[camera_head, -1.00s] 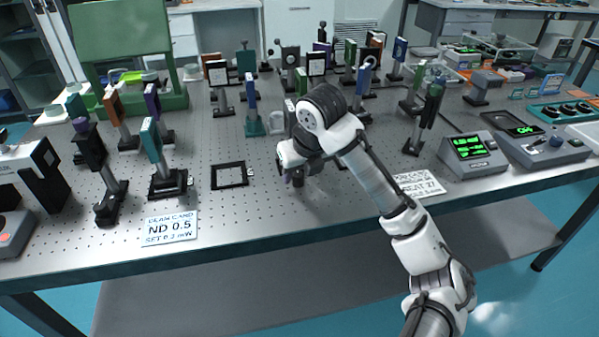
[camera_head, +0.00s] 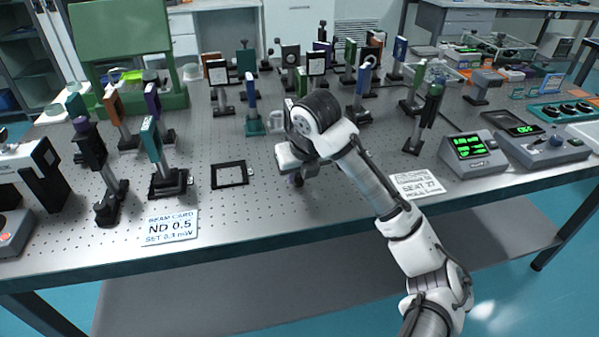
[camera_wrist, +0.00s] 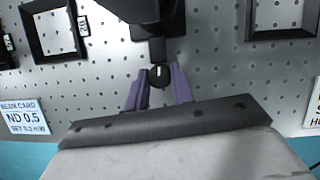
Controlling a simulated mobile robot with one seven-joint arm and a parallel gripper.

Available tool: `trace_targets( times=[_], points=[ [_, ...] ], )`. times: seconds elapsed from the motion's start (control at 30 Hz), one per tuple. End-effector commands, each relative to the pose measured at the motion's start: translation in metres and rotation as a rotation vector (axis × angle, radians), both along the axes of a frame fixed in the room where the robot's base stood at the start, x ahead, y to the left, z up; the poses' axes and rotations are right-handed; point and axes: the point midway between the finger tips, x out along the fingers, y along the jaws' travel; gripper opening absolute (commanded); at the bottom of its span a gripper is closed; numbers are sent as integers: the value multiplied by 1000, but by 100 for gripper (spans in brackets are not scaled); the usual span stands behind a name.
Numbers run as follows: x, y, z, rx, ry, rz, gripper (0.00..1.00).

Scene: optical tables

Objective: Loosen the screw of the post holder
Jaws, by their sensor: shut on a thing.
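In the wrist view, the black screw knob (camera_wrist: 158,76) with a white mark on its face sits between the two purple fingers of my gripper (camera_wrist: 159,90). The fingers are shut on the knob from both sides. The dark post holder (camera_wrist: 160,50) stands just behind the knob, and a black mount above it is cut off by the top edge. In the head view, my gripper (camera_head: 297,179) is low over the front middle of the table; my wrist hides the post holder and the knob there.
A flat black frame (camera_head: 229,163) lies left of my gripper. A beam card (camera_head: 171,227) lies at the front left edge and another card (camera_head: 417,184) right of my forearm. Several post-mounted optics stand behind and left. A meter (camera_head: 472,151) stands at the right.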

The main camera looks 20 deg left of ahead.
Motion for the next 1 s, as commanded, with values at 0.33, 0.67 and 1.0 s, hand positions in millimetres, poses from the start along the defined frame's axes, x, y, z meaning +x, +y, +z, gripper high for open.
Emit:
trace_targets(
  times=[0.33,0.67,1.0],
  points=[
    [0,0,0,0,-1,-56,1],
    [0,0,0,0,-1,-56,46],
    [-4,-3,15,2,-5,-55,46]
  ],
)
